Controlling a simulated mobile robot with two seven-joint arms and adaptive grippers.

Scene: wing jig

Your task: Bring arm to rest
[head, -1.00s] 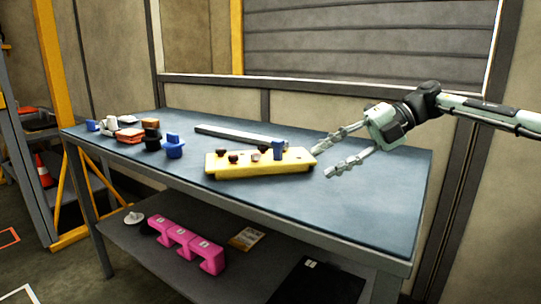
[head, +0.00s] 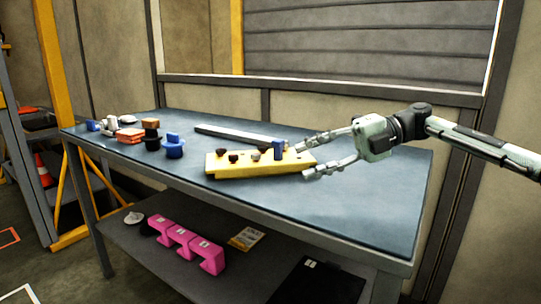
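My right gripper (head: 308,159) is open and empty, with its two fingers spread and pointing left. It is at the right end of the yellow block (head: 240,166) on the blue table, and its lower finger appears close to that end; I cannot tell if they touch. A blue piece (head: 278,150) stands upright on the block near its right end. Several dark knobs (head: 233,158) sit along the block's top. My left gripper is not in this view.
The blue table (head: 330,207) is clear at front right. A grey bar (head: 240,136) lies behind the block. Blue knobs (head: 174,149), orange pieces (head: 130,135) and other small parts stand at left. A pink part (head: 188,243) is on the lower shelf.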

